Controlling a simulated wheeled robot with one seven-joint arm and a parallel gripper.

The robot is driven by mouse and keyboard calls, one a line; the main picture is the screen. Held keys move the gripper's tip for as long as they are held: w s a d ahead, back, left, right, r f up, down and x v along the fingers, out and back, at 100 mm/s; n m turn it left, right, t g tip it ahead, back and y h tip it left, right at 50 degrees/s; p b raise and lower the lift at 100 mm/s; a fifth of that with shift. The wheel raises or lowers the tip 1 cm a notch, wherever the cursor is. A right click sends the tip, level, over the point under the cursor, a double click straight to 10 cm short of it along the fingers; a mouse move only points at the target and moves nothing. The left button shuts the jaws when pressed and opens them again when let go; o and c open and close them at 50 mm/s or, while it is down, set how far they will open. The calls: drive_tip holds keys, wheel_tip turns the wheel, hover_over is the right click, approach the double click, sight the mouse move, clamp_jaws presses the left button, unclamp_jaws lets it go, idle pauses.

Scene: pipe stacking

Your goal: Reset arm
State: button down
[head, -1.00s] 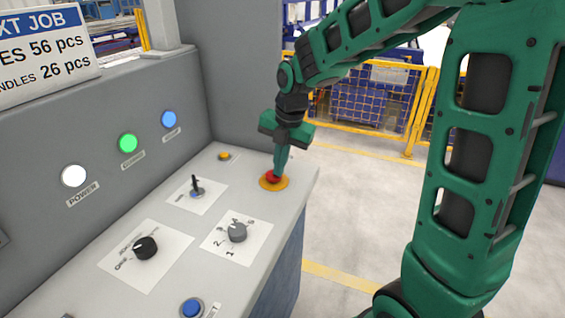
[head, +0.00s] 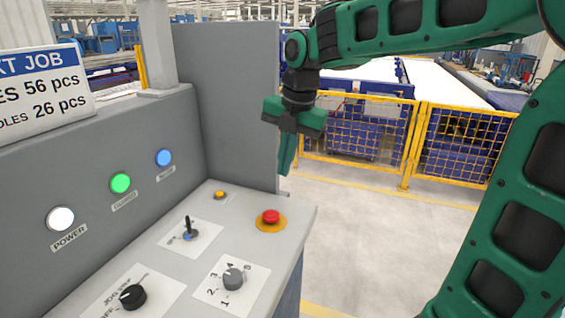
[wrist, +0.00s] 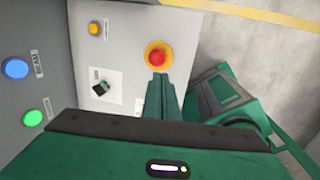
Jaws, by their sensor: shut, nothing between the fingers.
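My green arm reaches in from the upper right in the head view. My gripper (head: 286,172) points down with its fingers together and empty. It hangs in the air above and a little behind the red emergency button (head: 270,216), apart from it. The red button sits on a yellow-orange base on the grey console (head: 210,262). In the wrist view the shut fingers of my gripper (wrist: 159,80) show just below the red button (wrist: 158,58).
The console also carries a small yellow button (head: 219,195), a toggle switch (head: 188,232), a grey numbered dial (head: 233,278) and a black dial (head: 132,296). White, green and blue lights sit on its upright panel (head: 190,175). A yellow fence (head: 455,140) stands behind, with bare floor between.

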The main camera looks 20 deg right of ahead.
drive_tip(key=shift+r, duration=0.2)
idle(0.4)
drive_tip(key=s+d+f+m, duration=0.4)
drive_tip(key=s+m, duration=0.4)
drive_tip(key=m, duration=0.3)
drive_tip(key=s+d+f+m+g, duration=0.1)
drive_tip(key=s+d+f+m, duration=0.3)
drive_tip(key=s+m, duration=0.5)
drive_tip(key=s+d+f+m+h, duration=0.1)
drive_tip(key=s+d+f+m, duration=0.3)
drive_tip(key=s+d+m, duration=0.4)
drive_tip(key=s+m, duration=0.1)
drive_tip(key=m, duration=0.4)
drive_tip(key=shift+f+g, duration=0.35)
drive_tip(key=shift+g, duration=0.05)
drive_tip(key=shift+s, duration=0.1)
